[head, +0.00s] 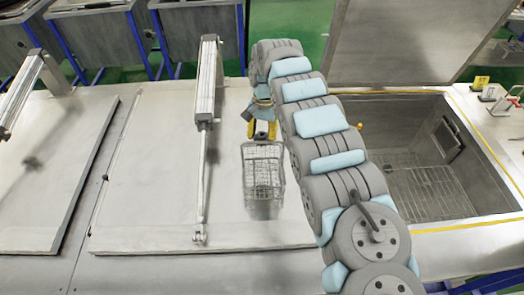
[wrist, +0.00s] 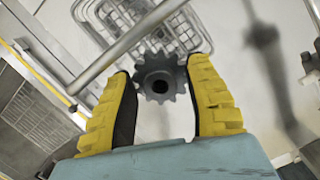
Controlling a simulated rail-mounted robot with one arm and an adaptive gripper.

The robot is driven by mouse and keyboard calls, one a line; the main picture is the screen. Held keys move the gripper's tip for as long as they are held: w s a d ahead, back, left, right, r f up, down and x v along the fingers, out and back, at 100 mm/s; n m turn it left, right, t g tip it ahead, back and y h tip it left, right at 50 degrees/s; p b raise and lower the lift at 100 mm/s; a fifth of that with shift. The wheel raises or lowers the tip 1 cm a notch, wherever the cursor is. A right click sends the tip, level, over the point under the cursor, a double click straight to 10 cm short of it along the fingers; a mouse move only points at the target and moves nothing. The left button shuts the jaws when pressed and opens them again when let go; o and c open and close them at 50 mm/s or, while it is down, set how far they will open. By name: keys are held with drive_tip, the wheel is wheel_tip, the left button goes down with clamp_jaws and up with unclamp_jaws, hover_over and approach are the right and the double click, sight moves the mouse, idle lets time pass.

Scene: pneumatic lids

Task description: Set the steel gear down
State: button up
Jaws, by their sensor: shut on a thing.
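My gripper (head: 262,131) hangs over the closed middle lid, at the upper edge of a wire basket. In the wrist view, my yellow-padded fingers (wrist: 161,72) are shut on the steel gear (wrist: 160,62), a dark toothed disc with a round central hole. The gear sits between the two fingertips. I cannot make out the gear in the head view. The wire basket (head: 263,172) is on the lid, below the gripper in the picture. It also shows beyond the fingertips in the wrist view (wrist: 130,15), with a thick metal bar crossing close to the gear.
The middle lid (head: 150,205) is flat and mostly clear. A pneumatic cylinder (head: 206,85) and its rod stand left of the basket. At right, an open tank (head: 425,190) has a grate inside and a raised lid (head: 400,40). Another closed lid (head: 45,190) lies at far left.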

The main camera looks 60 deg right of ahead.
drive_tip(key=shift+f, duration=3.75)
drive_tip(key=shift+d+f, duration=0.1)
drive_tip(key=shift+f, duration=0.35)
drive_tip(key=shift+f+b, duration=0.3)
drive_tip(key=shift+f, duration=0.3)
drive_tip(key=o, duration=1.1)
drive_tip(key=shift+f, duration=0.1)
drive_tip(key=shift+s+r, duration=0.1)
drive_tip(key=shift+r, duration=0.5)
drive_tip(key=r+p, duration=0.3)
drive_tip(key=r, duration=0.1)
drive_tip(key=d+r+p, duration=0.1)
drive_tip(key=r+p, duration=0.2)
drive_tip(key=r, duration=0.1)
drive_tip(key=r+p, duration=0.3)
drive_tip(key=r, duration=0.1)
drive_tip(key=shift+w+d, duration=0.2)
drive_tip(key=shift+d, duration=0.2)
